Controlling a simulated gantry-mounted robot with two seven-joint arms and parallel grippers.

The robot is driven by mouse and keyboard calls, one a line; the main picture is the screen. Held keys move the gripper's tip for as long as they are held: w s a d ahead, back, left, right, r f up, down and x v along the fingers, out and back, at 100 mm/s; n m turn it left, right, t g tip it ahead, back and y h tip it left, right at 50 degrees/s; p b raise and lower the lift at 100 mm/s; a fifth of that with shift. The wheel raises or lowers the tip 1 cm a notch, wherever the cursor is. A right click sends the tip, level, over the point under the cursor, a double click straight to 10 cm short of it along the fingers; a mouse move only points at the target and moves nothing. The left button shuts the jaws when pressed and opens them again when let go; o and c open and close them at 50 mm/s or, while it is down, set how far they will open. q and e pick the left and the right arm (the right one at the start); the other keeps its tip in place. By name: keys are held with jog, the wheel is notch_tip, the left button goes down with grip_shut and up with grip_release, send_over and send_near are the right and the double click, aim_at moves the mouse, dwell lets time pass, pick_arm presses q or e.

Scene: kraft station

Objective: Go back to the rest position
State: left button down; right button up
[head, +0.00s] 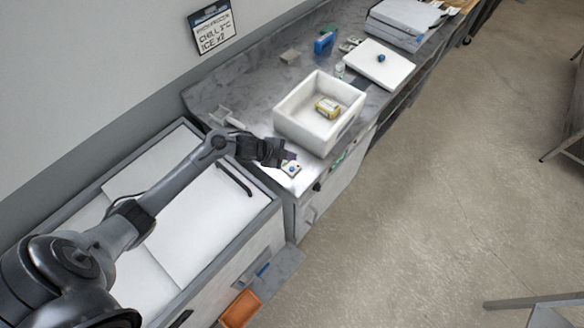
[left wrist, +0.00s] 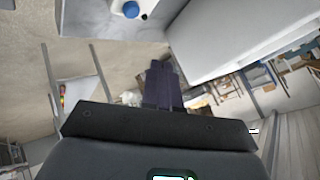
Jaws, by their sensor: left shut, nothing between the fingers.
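My left gripper (head: 289,156) is shut and empty. In the head view it reaches in from the left over the near end of the grey counter, close to a small white piece with a blue dot (head: 291,169). Its dark fingers lie together in the left wrist view (left wrist: 163,85). My left arm stretches over the white-topped cabinet at the left. My right gripper is in neither view.
A white open box (head: 294,137) holding a yellow-and-white pack (head: 327,107) stands on the counter (head: 240,88) just beyond the gripper. A white lid with a blue knob (head: 372,72) lies farther back. An orange bin (head: 240,309) is low in front. The floor at right is mostly clear.

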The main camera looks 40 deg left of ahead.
pick_arm(q)
jog(key=shift+s, duration=0.1)
jog(key=shift+s+f, duration=0.25)
jog(key=shift+s, duration=0.05)
jog(key=shift+g+h, duration=0.3)
jog(key=shift+g, duration=0.3)
jog(key=s+f, duration=0.1)
jog(key=s+d+p, duration=0.1)
jog(key=s, duration=0.1)
jog(key=s+d+f+p, duration=0.1)
jog(key=shift+s+d+f, duration=0.15)
jog(key=shift+f, duration=0.2)
jog(key=s+d+r+n+p, duration=0.1)
jog(key=s+d+r+p, duration=0.15)
jog(key=s+d, duration=0.3)
jog(key=s+d+r+n+p, duration=0.1)
jog(key=s+d+p, duration=0.35)
jog(key=d, duration=0.25)
jog(key=s+r+n+g+y+p, duration=0.1)
jog(key=s+r+n+y, duration=0.1)
jog(key=s+r+n, duration=0.3)
jog(key=s+a+r+n+g+y+p, duration=0.1)
jog(key=s+r+n, duration=0.4)
jog(key=r, duration=0.7)
jog(key=shift+s+a+g+y, duration=0.3)
jog(key=shift+s+g+y, duration=0.3)
jog(key=shift+s+g, duration=0.35)
